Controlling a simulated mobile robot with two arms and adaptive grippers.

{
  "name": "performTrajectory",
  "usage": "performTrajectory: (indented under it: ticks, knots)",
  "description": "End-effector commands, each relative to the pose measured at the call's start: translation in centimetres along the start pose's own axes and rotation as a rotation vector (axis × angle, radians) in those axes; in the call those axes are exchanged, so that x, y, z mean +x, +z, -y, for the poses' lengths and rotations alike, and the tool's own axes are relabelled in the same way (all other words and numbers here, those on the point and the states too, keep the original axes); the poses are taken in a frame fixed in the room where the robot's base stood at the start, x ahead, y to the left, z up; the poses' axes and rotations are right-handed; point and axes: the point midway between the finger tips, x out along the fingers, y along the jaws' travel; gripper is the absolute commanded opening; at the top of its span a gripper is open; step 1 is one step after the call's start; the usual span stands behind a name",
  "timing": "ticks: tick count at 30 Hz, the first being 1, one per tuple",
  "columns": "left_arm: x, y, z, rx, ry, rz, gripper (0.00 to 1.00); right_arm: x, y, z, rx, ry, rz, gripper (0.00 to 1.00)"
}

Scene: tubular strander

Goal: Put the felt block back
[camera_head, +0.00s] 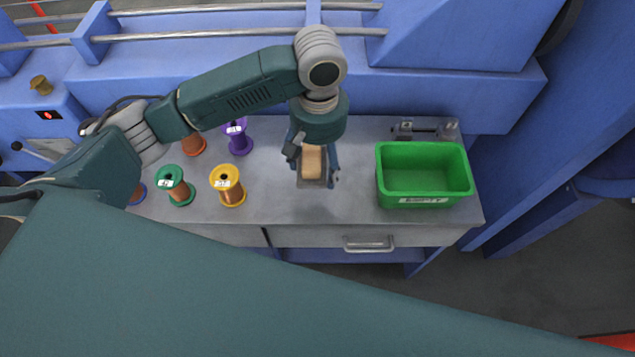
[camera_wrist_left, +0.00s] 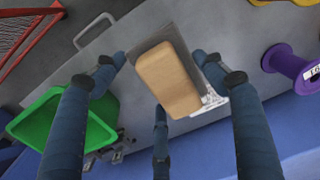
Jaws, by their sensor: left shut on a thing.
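The felt block (camera_head: 313,161) is tan with a grey part at its lower end, and it sits between the fingers of my left gripper (camera_head: 312,172) above the middle of the grey bench. In the left wrist view the tan block (camera_wrist_left: 167,78) shows large, with a grey plate-like part (camera_wrist_left: 158,40) beside it. My left gripper is shut on it, with fingers on both sides. A white label shows close to the block, partly hidden by a finger. I cannot tell whether the block touches the bench. My right gripper is not in view.
A green bin (camera_head: 424,171) with a label, empty inside, stands on the bench's right part. A small metal fixture (camera_head: 425,130) is behind it. Several wire spools, including a yellow one (camera_head: 228,186) and a purple one (camera_head: 238,137), stand left. Blue machine walls rise behind.

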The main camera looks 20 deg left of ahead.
Motion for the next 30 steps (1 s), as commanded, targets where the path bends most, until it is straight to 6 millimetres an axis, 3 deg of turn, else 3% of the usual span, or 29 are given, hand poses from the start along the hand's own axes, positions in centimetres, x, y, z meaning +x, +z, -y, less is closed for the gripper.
performTrajectory:
  ticks: [1, 4, 11, 18, 30]
  knots:
    - [1.5, 0.1, 0.1, -0.002, -0.003, 0.004, 0.5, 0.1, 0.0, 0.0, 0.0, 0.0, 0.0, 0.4]
    - [3.4, 0.0, 0.1, 0.0, -0.002, 0.002, 0.5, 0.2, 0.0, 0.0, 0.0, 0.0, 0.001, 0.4]
    - [5.5, 0.0, 0.0, -0.001, -0.001, 0.001, 0.5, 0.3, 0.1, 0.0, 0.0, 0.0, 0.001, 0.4]
    - [9.0, 0.0, 0.0, 0.0, -0.001, 0.001, 0.5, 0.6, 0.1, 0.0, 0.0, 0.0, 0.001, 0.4]
    - [9.5, 0.0, 0.0, 0.0, 0.0, 0.0, 0.5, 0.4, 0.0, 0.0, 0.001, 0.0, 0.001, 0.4]
